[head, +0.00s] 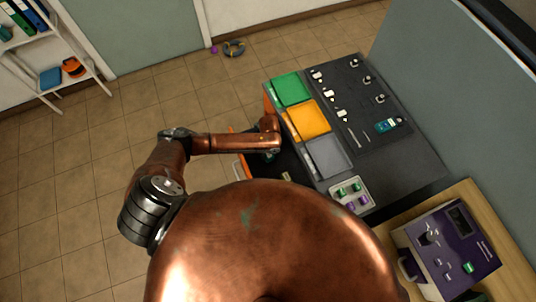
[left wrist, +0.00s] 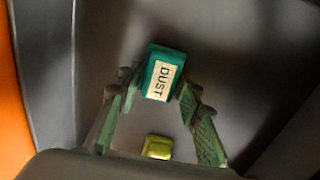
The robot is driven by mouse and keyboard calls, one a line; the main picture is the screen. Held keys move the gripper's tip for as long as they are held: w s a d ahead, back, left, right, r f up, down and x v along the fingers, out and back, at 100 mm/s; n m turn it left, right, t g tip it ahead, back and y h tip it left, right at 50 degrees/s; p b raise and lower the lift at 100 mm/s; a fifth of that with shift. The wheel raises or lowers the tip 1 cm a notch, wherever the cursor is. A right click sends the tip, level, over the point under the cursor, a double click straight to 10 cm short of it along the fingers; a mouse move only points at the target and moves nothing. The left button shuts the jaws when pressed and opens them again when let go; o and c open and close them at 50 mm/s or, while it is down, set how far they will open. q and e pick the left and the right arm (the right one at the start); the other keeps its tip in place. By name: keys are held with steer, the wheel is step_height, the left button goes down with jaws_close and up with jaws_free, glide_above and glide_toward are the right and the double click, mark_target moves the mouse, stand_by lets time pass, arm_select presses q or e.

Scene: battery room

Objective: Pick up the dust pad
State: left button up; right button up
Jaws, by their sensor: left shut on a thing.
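The dust pad (left wrist: 161,76) is a teal block with a white label reading "DUST". It shows in the left wrist view between the two green fingers of my left gripper (left wrist: 157,92), which is shut on it. In the head view my left arm reaches over the left side of the dark workbench, and my left gripper (head: 270,156) points down into a dark recess there. The pad cannot be made out clearly in the head view. My right gripper is not in view.
A small yellow-green block (left wrist: 157,147) lies near the gripper on the dark grey surface. Green (head: 291,89), orange (head: 309,120) and grey (head: 328,157) trays line the bench beside the arm. A purple device (head: 447,250) stands at the lower right. The tiled floor at left is clear.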

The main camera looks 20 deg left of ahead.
mark_target(269, 154)
arm_select(q)
steer(key=shift+c, duration=1.2)
step_height(269, 154, up, 10)
steer(key=shift+r, duration=0.1)
steer(key=o, duration=0.4)
steer(key=c, duration=0.4)
